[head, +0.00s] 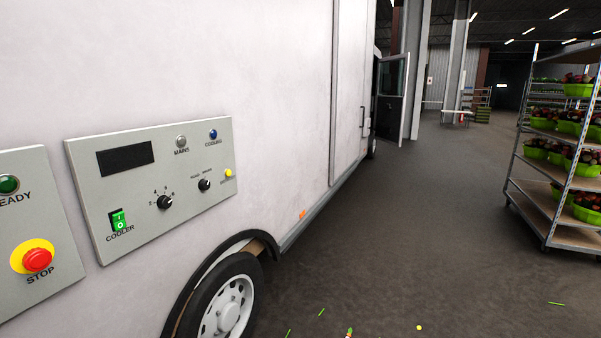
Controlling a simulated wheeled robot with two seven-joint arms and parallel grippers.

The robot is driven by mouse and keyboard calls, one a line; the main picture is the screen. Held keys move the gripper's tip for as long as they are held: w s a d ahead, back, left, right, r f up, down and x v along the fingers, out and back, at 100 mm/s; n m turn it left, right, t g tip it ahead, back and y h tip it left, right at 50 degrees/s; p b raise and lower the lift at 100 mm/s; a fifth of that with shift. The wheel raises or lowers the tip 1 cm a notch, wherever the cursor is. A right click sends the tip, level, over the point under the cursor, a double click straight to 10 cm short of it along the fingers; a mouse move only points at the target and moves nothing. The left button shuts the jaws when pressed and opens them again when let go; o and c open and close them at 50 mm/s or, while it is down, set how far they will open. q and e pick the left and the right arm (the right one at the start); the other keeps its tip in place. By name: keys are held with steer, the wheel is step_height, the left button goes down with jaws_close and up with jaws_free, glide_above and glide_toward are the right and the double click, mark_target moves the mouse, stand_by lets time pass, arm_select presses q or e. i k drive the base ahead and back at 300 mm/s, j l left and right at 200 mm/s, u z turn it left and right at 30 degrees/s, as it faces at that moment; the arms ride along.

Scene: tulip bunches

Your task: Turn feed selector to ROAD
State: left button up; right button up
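A grey control panel (148,225) is fixed to the white side of a vehicle at the left of the head view. Its small black knob (204,185), right of centre, has two tiny labels above it that I cannot read surely; it looks like the feed selector. Its pointer direction is too small to tell. A larger black knob (164,202) with a number scale sits to its left. A green rocker switch (119,220) is marked COOLER. A grey MAINS lamp (181,141) and a blue COOLING lamp (213,134) sit above. Neither of my grippers is in view.
A second panel (22,210) at the left edge carries a red STOP button (38,260) on yellow. The vehicle's wheel (225,305) is below the panel. A flower trolley (545,190) stands at the right. The floor (410,225) between is mostly clear.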

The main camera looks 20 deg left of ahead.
mark_target(205, 185)
steer(key=i+l+u, duration=0.15)
steer(key=i, duration=0.35)
steer(key=i+l+u, duration=0.1)
steer(key=i, duration=0.4)
steer(key=i+l+u, duration=0.15)
steer(key=i, duration=0.35)
